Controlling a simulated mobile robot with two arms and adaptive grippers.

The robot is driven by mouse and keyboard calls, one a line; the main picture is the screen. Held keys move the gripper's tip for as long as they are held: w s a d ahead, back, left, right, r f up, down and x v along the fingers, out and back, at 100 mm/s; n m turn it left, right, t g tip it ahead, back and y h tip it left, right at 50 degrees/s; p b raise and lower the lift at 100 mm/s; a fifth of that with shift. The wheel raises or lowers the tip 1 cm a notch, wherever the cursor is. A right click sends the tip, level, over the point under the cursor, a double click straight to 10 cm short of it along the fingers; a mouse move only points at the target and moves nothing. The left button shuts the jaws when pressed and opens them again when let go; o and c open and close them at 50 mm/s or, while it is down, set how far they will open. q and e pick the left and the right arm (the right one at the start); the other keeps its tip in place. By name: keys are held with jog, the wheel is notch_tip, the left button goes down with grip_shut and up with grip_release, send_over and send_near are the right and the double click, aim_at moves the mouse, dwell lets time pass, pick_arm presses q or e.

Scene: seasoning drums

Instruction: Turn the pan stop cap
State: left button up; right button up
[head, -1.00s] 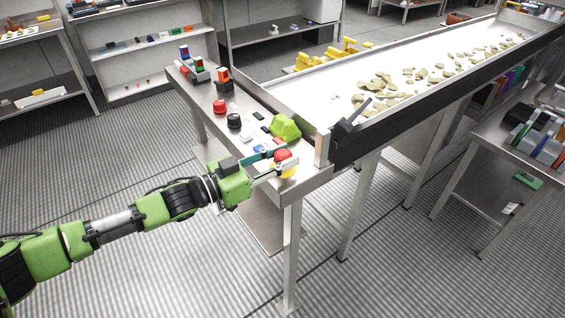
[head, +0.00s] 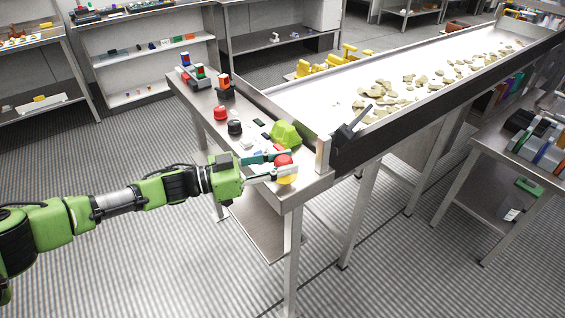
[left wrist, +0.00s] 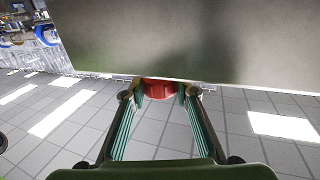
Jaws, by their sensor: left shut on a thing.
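The red cap (head: 284,160) sits on a yellow base (head: 288,179) at the near corner of the metal side table. My left gripper (head: 273,166) reaches it from the left, with its fingers on either side of the cap. In the left wrist view the red cap (left wrist: 160,88) shows between the two fingertips, and my left gripper (left wrist: 160,95) is shut on it. The far side of the cap is hidden there. My right gripper is not in view.
The side table (head: 310,185) also holds a green lump-shaped object (head: 286,134), a black button (head: 235,127), a red button (head: 221,112) and small signal lights. A conveyor (head: 330,95) with scattered chips adjoins it. Open floor lies in front.

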pick_arm(q)
jog(key=o, duration=1.1)
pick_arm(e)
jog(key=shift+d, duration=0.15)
pick_arm(q)
jog(key=shift+a, duration=0.1)
jog(key=v, duration=1.2)
